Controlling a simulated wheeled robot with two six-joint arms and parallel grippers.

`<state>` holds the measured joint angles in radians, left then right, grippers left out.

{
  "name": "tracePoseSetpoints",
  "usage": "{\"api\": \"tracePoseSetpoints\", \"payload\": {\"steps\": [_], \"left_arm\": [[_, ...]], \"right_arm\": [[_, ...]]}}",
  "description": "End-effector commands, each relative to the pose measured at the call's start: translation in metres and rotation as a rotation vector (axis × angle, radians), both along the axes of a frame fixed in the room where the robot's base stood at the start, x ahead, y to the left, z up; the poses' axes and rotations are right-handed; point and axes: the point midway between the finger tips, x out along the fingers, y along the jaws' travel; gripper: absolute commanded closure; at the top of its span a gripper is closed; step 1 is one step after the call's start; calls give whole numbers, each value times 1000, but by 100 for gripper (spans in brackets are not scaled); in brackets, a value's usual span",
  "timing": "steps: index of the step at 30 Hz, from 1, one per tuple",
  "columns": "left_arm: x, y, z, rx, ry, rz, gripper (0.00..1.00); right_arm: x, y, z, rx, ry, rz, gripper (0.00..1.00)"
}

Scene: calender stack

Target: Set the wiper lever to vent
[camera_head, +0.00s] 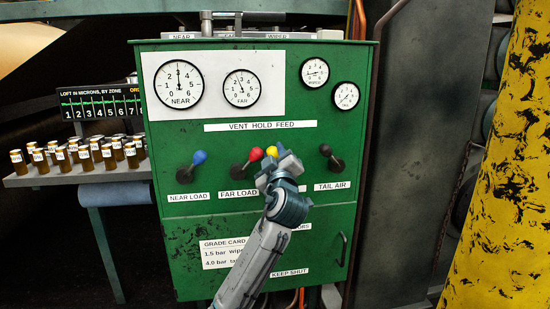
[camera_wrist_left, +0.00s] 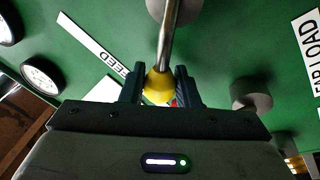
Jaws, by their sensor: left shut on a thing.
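The "VENT HOLD FEED" strip (camera_head: 260,126) is above.
The blue near load lever (camera_head: 199,158) is left and the black tail air lever (camera_head: 326,151) is right of my gripper on the green panel (camera_head: 185,225). Round gauges (camera_head: 179,84) sit above. A shelf of small jars (camera_head: 83,155) stands left; a yellow column (camera_head: 505,180) stands right.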

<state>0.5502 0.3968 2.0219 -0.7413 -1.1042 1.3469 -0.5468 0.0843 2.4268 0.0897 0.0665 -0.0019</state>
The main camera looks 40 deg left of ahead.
Motion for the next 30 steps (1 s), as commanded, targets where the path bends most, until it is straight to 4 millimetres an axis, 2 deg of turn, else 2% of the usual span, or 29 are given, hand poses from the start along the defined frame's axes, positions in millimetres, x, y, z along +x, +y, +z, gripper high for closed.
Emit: {"api": "tracePoseSetpoints", "payload": {"steps": [12, 13, 15, 25, 30], "left_arm": [[0, 0, -2, -5, 1, 1, 100], [0, 0, -2, -5, 1, 1, 65], [0, 0, -2, -4, 1, 0, 52], [-1, -1, -1, -2, 0, 0, 50], [-14, -16, -7, -5, -2, -3, 50]], "right_arm": [[0, 0, 2, -1, -13, -1, 64], [0, 0, 2, -1, -12, -1, 64], [0, 0, 2, 0, -12, -1, 64], [0, 0, 1, 0, -11, 0, 64], [-1, 0, 2, -1, -18, -1, 64]]}}
